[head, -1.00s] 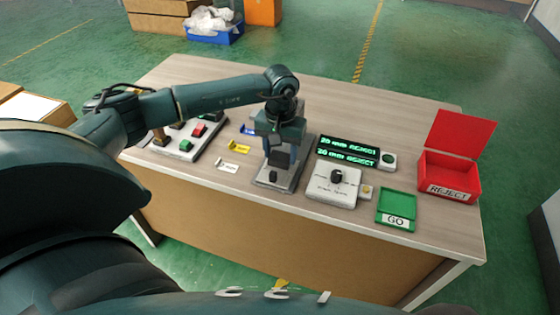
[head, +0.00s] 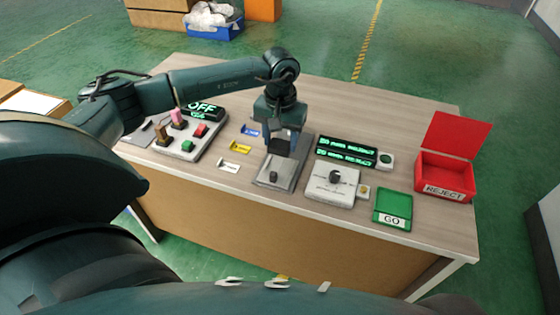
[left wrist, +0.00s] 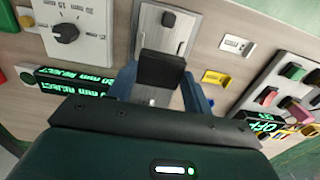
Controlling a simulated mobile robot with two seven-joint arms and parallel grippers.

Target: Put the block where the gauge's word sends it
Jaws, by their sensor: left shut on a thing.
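My left gripper (head: 281,128) is shut on a dark block (left wrist: 161,70). The block hangs over the rear part of the grey gauge plate (head: 291,166), which has a small black knob at its front. The gauge display (head: 346,151) shows two green lines; in the left wrist view the display (left wrist: 75,82) reads "20 mm REJECT". The red REJECT bin (head: 460,191) stands at the right with its lid up. The green GO tray (head: 393,206) lies at the front right. My right gripper is not in view.
A white dial box (head: 332,186) sits between the gauge plate and the GO tray. Blue, yellow and white brackets (head: 239,147) lie left of the plate. A lever panel (head: 185,140) with an OFF display is at the far left. The table between display and REJECT bin is clear.

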